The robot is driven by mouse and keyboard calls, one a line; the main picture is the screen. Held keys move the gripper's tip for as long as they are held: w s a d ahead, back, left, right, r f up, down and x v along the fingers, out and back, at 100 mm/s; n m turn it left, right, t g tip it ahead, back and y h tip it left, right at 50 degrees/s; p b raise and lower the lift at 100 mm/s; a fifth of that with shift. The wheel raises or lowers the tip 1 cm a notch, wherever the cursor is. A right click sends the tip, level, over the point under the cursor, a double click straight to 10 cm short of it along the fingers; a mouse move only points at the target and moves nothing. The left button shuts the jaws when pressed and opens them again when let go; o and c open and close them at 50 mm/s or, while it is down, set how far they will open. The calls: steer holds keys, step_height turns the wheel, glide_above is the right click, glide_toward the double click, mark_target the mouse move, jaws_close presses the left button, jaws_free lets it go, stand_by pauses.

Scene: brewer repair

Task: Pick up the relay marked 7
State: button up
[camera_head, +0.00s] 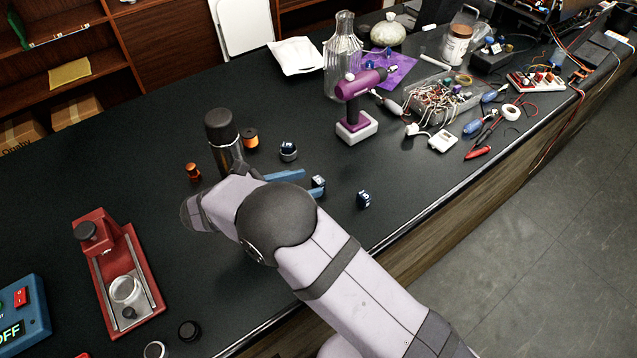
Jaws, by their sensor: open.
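Three small dark-blue relays with pale markings are in view. One relay (318,182) sits at the tips of my gripper (312,182), apparently between or just beyond its two blue fingers. A second relay (363,199) lies on the black bench to the right, near the front edge. A third relay (288,146) is behind the fingers, on or in a small round metal piece. The markings are too small to tell which relay is the 7. My gripper is open, its fingers apart; my own wrist hides its base.
A dark-capped cylinder (222,135), a copper spool (250,138) and a small orange part (193,172) stand behind my wrist. A purple drill (356,98) and wired clutter (437,103) are at back right.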

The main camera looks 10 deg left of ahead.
mark_target(317, 180)
steer(key=shift+w+d+p, duration=0.2)
steer(key=shift+d+p, duration=0.1)
steer(key=shift+p, duration=0.1)
steer(key=p+x, duration=0.2)
steer(key=x, duration=0.2)
steer(key=shift+s+f, duration=0.1)
steer(key=shift+f, duration=0.05)
steer(key=shift+w+d+f, duration=0.1)
steer(key=shift+w+f, duration=0.1)
steer(key=shift+f, duration=0.05)
steer(key=c, duration=1.1)
